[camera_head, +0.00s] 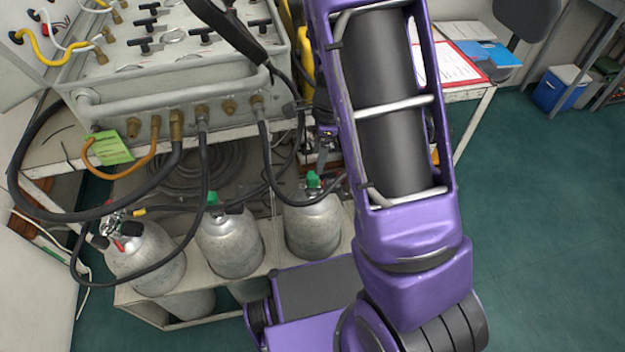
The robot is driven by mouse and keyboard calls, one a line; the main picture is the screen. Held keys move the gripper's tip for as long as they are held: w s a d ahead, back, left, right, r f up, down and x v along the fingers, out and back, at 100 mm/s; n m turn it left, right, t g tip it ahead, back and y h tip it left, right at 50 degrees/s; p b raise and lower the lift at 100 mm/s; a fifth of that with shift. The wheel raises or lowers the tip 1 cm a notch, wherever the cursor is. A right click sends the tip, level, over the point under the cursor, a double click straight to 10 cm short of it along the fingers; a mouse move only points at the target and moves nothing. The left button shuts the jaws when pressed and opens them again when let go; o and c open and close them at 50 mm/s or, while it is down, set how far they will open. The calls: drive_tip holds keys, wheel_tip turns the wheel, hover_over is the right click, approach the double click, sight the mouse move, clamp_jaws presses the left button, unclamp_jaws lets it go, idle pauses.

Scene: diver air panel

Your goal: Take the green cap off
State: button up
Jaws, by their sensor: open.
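A small green cap (313,179) sits on top of the right grey cylinder (312,226). Another green piece (212,198) shows on the valve of the middle cylinder (230,243). My gripper (323,163) is small and partly hidden behind my purple arm. It points down just above the right cylinder's green cap, with its jaws open. I cannot tell whether the fingers touch the cap or stand around it.
The left cylinder (146,259) has a red-marked valve. Black hoses (205,170) hang from the grey air panel (170,85) and cross near the cylinder tops. A low rack (160,312) holds the cylinders. A side table carries papers (445,62).

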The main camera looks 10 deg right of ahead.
sight(313, 174)
drive_tip(key=f, duration=0.2)
drive_tip(key=a+f+b, duration=0.1)
drive_tip(key=f, duration=0.5)
drive_tip(key=shift+w+a+f+b, duration=0.2)
drive_tip(key=shift+a+b, duration=0.05)
drive_tip(key=shift+b, duration=0.1)
clamp_jaws()
